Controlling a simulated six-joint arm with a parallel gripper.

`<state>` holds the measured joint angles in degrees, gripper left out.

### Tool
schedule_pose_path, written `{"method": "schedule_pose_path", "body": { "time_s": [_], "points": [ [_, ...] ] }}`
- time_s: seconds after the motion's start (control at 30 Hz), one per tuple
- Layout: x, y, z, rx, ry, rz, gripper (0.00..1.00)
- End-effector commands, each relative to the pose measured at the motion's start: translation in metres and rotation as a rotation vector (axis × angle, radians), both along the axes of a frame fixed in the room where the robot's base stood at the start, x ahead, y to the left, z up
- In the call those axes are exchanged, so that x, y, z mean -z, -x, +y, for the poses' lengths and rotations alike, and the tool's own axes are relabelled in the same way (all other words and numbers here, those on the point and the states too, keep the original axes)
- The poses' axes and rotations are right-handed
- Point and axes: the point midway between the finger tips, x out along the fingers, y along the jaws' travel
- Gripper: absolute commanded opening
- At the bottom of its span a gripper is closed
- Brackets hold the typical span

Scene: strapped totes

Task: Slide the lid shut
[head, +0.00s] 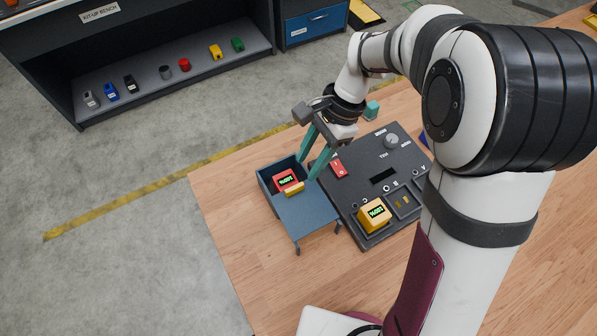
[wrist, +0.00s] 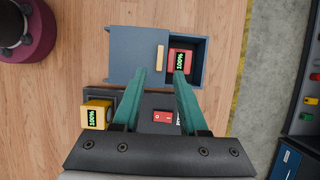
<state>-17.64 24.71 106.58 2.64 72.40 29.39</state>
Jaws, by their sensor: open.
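A blue-grey box (head: 266,189) stands on the wooden table, its lid (head: 310,214) slid partway off towards the front. The lid has a yellow handle (head: 294,189), also seen in the wrist view (wrist: 159,58). A red block (head: 286,179) with a green "100%" display lies in the uncovered end; it also shows in the wrist view (wrist: 180,62). My gripper (head: 307,181) is open, its teal fingers pointing down beside the handle. In the wrist view its fingertips (wrist: 160,73) appear on either side of the handle; whether they touch it I cannot tell.
A dark control panel (head: 350,200) stands close beside the box, with a red switch (head: 338,168), a knob (head: 391,140) and a yellow block (head: 374,215). A teal block (head: 372,109) lies behind it. Table is bare in front of the box.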

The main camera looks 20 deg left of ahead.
Motion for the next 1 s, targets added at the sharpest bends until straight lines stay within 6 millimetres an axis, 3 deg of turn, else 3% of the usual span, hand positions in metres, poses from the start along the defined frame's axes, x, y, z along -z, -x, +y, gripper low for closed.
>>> {"method": "schedule_pose_path", "body": {
  "time_s": [0.1,0.3,0.7,0.93,1.0],
  "points": [
    [0.031,0.01,0.009,-0.003,0.001,0.005,0.42],
    [0.062,0.018,0.018,-0.001,0.0,0.001,0.42],
    [0.07,0.02,0.02,-0.001,-0.001,-0.001,0.42],
    [0.07,0.02,0.02,-0.001,-0.001,-0.001,0.01],
    [0.07,0.02,0.02,-0.001,-0.001,-0.001,0.0]
  ]
}}
